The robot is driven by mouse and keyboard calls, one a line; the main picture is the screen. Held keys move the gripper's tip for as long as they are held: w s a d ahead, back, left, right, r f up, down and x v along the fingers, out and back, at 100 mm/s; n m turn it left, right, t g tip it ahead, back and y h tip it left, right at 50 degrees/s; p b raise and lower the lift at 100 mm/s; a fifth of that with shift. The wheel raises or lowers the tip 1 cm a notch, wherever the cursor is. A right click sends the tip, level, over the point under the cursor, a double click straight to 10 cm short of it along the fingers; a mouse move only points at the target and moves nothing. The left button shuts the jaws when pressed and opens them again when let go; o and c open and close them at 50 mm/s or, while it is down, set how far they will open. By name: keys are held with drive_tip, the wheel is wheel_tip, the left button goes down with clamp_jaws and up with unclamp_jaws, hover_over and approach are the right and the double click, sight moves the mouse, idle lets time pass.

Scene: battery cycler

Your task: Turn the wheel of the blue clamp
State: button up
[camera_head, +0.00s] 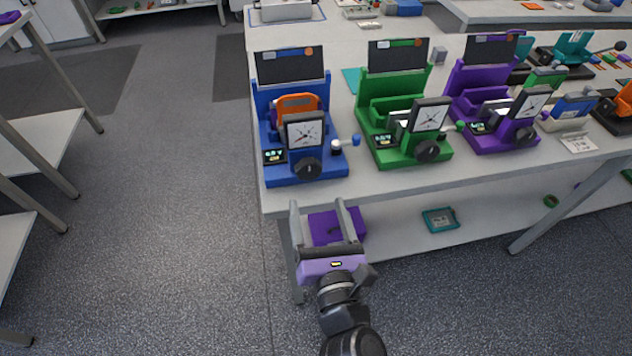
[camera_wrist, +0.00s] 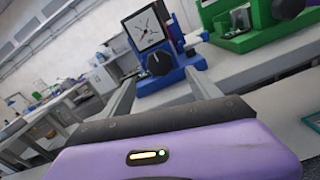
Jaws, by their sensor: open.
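The blue clamp (camera_head: 340,172) stands at the left front corner of the table, with an orange piece (camera_head: 297,104) in it. My gripper (camera_head: 318,206) is purple with two grey fingers. It is open and empty, in front of the table edge, below and apart from the wheel.
A green clamp (camera_head: 405,159) and a purple clamp (camera_head: 497,142) stand to the right on the same table (camera_head: 465,178). A purple box (camera_head: 325,228) and a teal item (camera_head: 440,220) are on the lower shelf. The floor (camera_head: 165,220) to the left is clear.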

sight(310, 174)
drive_tip(key=x, duration=0.7)
drive_tip(key=shift+w+a, duration=0.1)
drive_tip(key=shift+w, duration=0.25)
drive_tip(key=c, duration=1.4)
